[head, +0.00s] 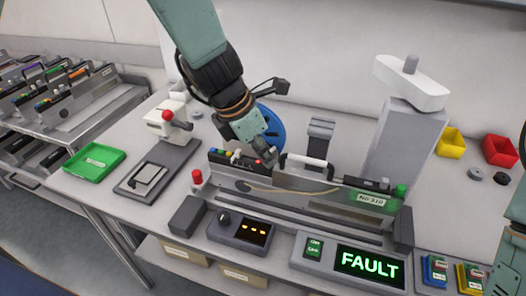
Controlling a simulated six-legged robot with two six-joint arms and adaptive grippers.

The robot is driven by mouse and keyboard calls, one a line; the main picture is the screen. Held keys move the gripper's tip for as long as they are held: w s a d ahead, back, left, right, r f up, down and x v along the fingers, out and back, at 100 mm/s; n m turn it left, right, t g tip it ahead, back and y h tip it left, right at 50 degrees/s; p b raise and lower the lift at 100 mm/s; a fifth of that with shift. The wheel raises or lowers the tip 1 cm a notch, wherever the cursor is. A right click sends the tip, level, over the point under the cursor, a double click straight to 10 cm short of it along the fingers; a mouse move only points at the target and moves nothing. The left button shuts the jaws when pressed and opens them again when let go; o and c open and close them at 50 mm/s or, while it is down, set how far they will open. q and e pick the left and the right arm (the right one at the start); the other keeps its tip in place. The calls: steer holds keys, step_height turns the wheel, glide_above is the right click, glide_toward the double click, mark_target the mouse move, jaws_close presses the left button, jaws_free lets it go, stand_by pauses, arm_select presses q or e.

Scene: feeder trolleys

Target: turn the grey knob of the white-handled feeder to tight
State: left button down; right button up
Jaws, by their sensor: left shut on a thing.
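My left gripper (267,156) reaches down from above to the feeder's top, just left of the white handle. It is shut on a small part there, apparently the grey knob, which the fingers mostly hide. The knob's setting cannot be read. Part of my right arm shows at the right edge, but its gripper is out of view.
A display (369,266) reads FAULT in front of the dock. A control box (241,228) with a dark knob stands left of it. A green tray (94,161) and a white device (165,125) are at left. A grey column (405,140) stands behind right.

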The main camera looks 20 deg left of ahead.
arm_select(q)
steer(key=shift+s, duration=0.1)
